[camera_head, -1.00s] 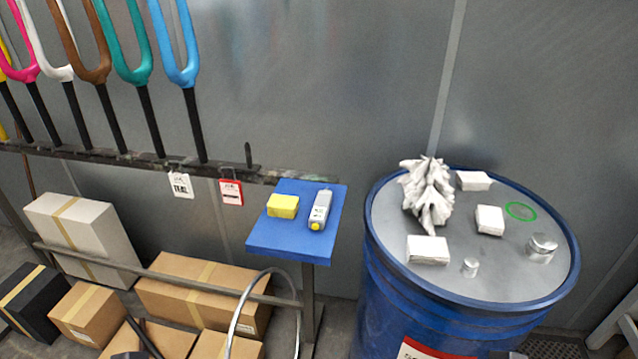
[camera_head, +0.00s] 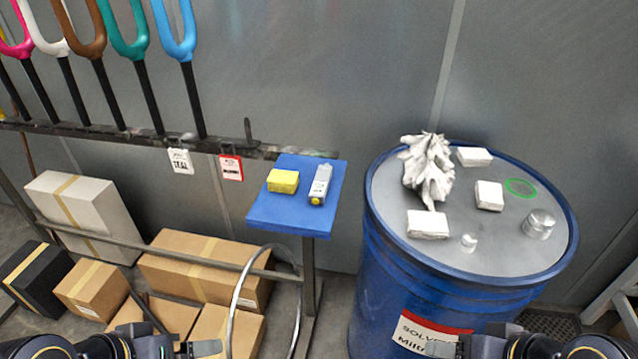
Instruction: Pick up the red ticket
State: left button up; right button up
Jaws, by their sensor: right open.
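The red ticket (camera_head: 231,168) is a small red-bordered tag with a white face. It hangs from the dark rack bar (camera_head: 130,138), right of a white tag (camera_head: 180,161). My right gripper (camera_head: 440,347) is at the bottom edge, in front of the blue drum, far from the ticket. It is open and nothing shows in it. My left gripper (camera_head: 208,348) is at the bottom edge, below the ticket and in front of the cardboard boxes. Only part of it shows, so its opening cannot be told.
A blue shelf (camera_head: 290,222) right of the ticket bears a yellow block (camera_head: 283,181) and a grey bottle (camera_head: 320,185). The blue drum (camera_head: 400,285) carries crumpled cloth, white blocks and metal pieces. Boxes (camera_head: 205,268) and a lower rail (camera_head: 150,260) lie below.

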aim_at(231, 165)
jog(key=u, duration=1.3)
jog(key=k+j, duration=0.1)
jog(key=j, duration=0.3)
jog(key=j+z, duration=0.5)
jog(key=j, duration=1.05)
jog(key=i+j+z, duration=0.25)
jog(key=i+j, duration=0.2)
jog(key=i+j+z, duration=0.2)
jog(key=i+j, duration=0.15)
jog(key=j, duration=0.3)
jog(key=i+j+z, duration=0.15)
jog(key=i, duration=0.5)
